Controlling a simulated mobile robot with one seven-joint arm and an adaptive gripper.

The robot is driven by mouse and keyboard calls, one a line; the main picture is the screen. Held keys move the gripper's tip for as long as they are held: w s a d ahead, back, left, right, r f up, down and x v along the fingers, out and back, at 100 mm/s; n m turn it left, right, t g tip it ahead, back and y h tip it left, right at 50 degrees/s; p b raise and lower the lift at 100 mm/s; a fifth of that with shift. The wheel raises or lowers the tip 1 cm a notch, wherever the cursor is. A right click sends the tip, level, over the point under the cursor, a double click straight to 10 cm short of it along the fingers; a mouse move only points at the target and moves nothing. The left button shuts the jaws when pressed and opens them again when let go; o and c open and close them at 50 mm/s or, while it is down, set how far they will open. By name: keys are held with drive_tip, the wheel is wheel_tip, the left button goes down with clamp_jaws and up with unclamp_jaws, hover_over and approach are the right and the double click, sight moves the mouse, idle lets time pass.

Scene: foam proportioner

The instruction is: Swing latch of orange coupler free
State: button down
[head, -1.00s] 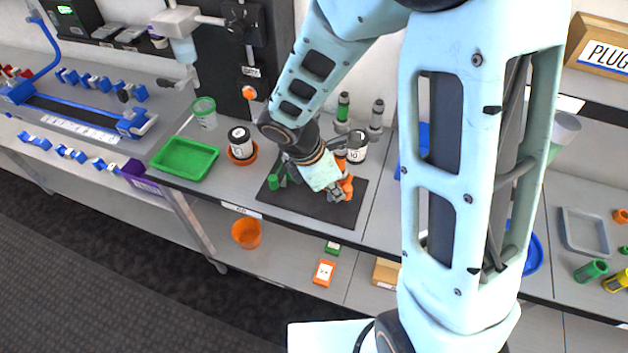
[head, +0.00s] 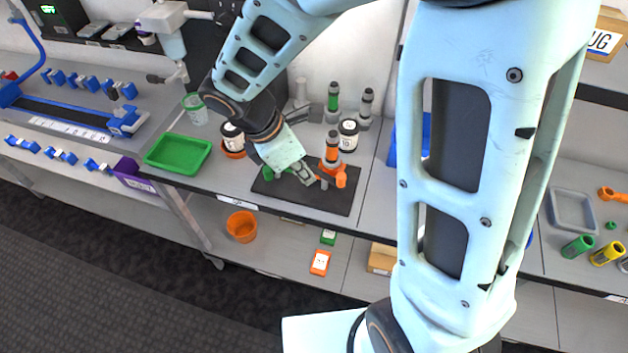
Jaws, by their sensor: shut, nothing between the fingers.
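The orange coupler (head: 333,153) stands upright on the dark mat (head: 325,200), with a grey collar around its middle. Orange parts stick out low at its front and right side; I cannot tell which of them is the latch or whether it has swung. My gripper (head: 312,182) is shut and empty, pointing down and right, just left of the coupler's lower part. Whether the fingertips touch it is too small to tell. A green part (head: 270,170) on the mat is partly hidden behind my gripper.
Black-and-white jars stand left (head: 232,136) and right (head: 348,134) of the gripper. Green-banded (head: 333,102) and grey (head: 365,106) fittings stand behind. A green tray (head: 178,153) lies left. The mat's front is clear, near the bench edge.

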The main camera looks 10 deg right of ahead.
drive_tip(key=shift+v, duration=1.65)
